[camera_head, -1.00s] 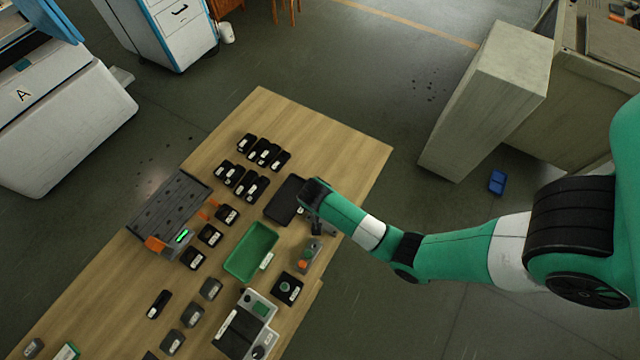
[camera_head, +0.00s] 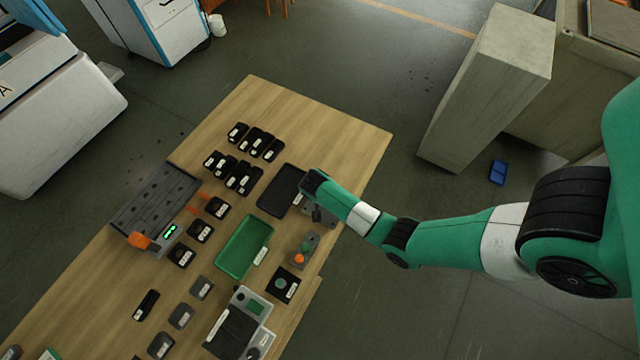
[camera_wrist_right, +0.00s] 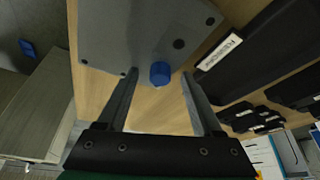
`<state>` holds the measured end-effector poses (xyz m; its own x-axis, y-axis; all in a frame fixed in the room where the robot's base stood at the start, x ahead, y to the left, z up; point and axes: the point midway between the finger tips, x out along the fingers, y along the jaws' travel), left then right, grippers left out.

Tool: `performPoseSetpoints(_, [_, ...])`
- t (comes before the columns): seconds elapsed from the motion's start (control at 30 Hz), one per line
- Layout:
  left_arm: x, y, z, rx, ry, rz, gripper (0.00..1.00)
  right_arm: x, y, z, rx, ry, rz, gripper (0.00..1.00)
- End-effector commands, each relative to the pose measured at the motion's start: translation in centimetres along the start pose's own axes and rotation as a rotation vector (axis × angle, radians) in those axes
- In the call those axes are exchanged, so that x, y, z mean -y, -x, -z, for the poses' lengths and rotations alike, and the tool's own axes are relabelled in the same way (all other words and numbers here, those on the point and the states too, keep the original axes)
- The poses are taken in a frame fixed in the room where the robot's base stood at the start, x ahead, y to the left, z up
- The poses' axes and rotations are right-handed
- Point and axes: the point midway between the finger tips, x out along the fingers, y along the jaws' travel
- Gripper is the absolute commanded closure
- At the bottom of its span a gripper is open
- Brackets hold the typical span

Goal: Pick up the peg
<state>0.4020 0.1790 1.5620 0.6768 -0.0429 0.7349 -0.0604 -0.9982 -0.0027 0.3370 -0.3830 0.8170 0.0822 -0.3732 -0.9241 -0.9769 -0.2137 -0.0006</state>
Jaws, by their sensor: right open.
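In the right wrist view a short blue cylinder, which looks like the peg (camera_wrist_right: 160,71), sits at the near edge of a grey block (camera_wrist_right: 135,30) with dark round holes. My right gripper (camera_wrist_right: 158,80) is open, its two fingers reaching forward on either side of the peg with visible gaps. I cannot tell whether the fingertips are level with it. In the head view my right gripper is mostly hidden under the wrist, above the table's right side, and I cannot make out the peg there. My left gripper is not in view.
A black tray (camera_head: 272,207) lies left of my right wrist. A green bin (camera_head: 233,262), a button box (camera_head: 299,257) and several small dark labelled boxes stand on the wooden table (camera_head: 330,125). A grey slotted rack (camera_head: 143,207) is at the left. The table's far end is bare.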

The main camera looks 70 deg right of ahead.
Motion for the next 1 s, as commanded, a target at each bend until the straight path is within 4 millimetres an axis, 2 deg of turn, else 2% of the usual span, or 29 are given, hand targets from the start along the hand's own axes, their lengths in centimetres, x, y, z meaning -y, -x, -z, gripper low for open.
performPoseSetpoints(0.1, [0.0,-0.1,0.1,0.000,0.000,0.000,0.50,0.0,0.1,0.0,0.000,0.000,0.000,0.35])
performPoseSetpoints(0.47, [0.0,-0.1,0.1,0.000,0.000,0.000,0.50,0.0,0.1,0.0,0.000,0.000,0.000,0.99])
performPoseSetpoints(0.83, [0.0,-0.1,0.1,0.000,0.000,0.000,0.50,0.0,0.2,0.1,0.000,0.000,0.000,1.00])
performPoseSetpoints(1.0, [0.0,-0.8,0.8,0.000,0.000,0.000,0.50,0.0,1.4,0.6,-0.001,0.000,0.001,1.00])
